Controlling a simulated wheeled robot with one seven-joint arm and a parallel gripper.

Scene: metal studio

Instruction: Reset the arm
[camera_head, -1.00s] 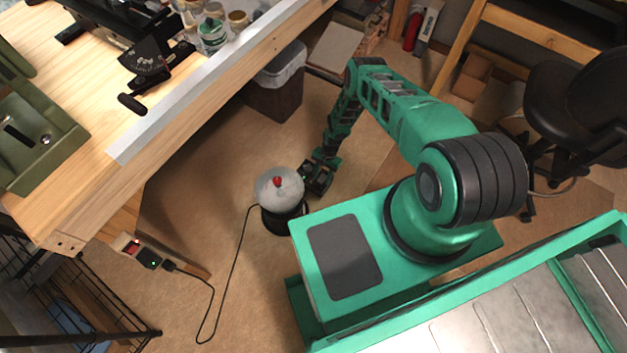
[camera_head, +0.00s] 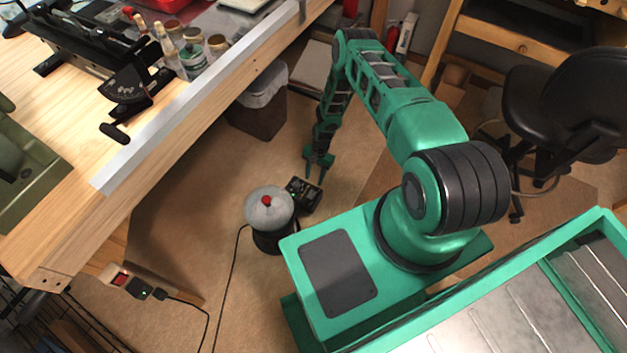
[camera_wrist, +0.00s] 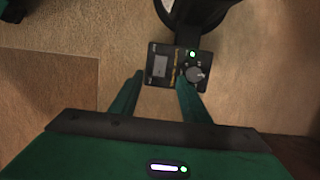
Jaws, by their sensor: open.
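My gripper (camera_head: 315,178) hangs at the end of my green arm, pointing down over the brown floor. Its two fingers are apart and nothing is between them. In the wrist view my gripper (camera_wrist: 160,88) shows two green fingers, with a small black control box (camera_wrist: 178,66) beyond their tips. The box has a knob, a small screen and a lit green light. In the head view the control box (camera_head: 303,195) sits just below the fingertips, attached to a round pot-like device (camera_head: 268,209) with a grey top and a red knob.
A wooden workbench (camera_head: 190,128) with a metal edge stands at the left, with jars and tools on it. A dark bin (camera_head: 258,115) is under its edge. A black chair (camera_head: 565,105) stands at the right. A cable crosses the floor from the device to a power strip (camera_head: 138,288).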

